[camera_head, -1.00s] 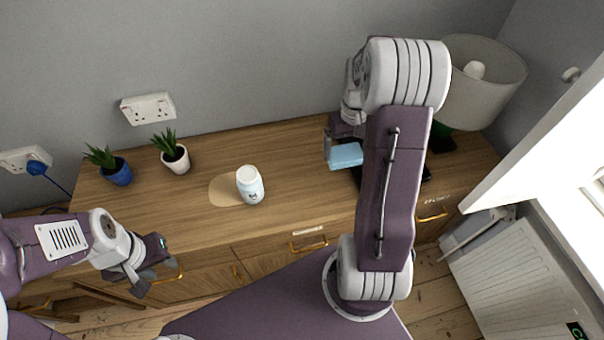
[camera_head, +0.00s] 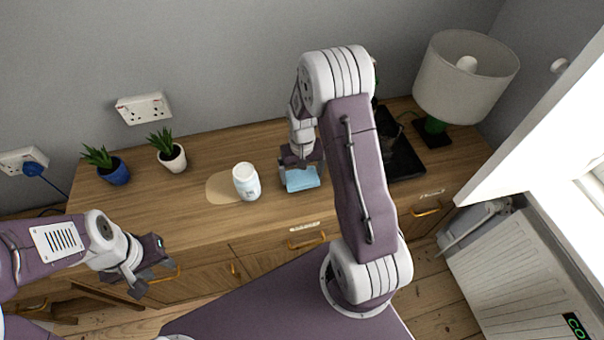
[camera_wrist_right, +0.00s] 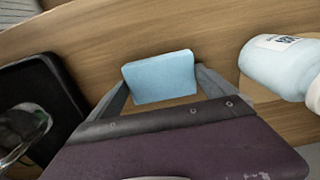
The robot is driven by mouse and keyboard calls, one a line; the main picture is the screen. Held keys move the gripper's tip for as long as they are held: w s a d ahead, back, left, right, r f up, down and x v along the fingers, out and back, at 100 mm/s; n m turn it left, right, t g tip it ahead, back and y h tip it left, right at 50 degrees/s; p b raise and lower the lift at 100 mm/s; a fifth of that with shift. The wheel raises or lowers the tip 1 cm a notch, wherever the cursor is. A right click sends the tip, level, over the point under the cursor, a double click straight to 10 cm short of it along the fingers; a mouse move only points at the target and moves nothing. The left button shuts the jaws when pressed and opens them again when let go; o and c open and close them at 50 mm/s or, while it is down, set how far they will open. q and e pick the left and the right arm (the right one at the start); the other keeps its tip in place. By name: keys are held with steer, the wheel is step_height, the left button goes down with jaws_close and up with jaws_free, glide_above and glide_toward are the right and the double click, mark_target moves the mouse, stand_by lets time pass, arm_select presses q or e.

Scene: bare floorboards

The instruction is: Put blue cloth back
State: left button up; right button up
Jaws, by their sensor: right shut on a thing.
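The blue cloth (camera_head: 303,180) is a small light-blue folded pad near the front of the wooden cabinet top, right of the white bottle. My right gripper (camera_head: 300,166) points down and is shut on it. In the right wrist view the cloth (camera_wrist_right: 160,78) sits between the two fingers of the right gripper (camera_wrist_right: 160,88). I cannot tell whether the cloth touches the wood. My left gripper (camera_head: 150,268) hangs in front of the cabinet at the left, away from the cloth, with its fingers apart and nothing between them.
Two potted plants (camera_head: 114,168) (camera_head: 171,153) stand at the left. A black tray (camera_head: 402,158) and a lamp (camera_head: 463,75) are at the right. The wood between plants and bottle is clear.

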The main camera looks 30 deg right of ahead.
mark_target(302, 176)
steer(key=shift+f, duration=0.15)
steer(key=shift+f, duration=0.1)
steer(key=o, duration=0.8)
steer(key=shift+o, duration=0.2)
step_height(302, 176, up, 12)
steer(key=p, duration=0.1)
steer(key=s+a+n, duration=0.1)
steer(key=s+a, duration=0.2)
steer(key=s, duration=0.3)
steer(key=s+a+f+n+t, duration=0.1)
steer(key=s+a, duration=0.3)
steer(key=s, duration=0.2)
steer(key=shift+s+a+n, duration=0.25)
steer(key=shift+s+n, duration=0.05)
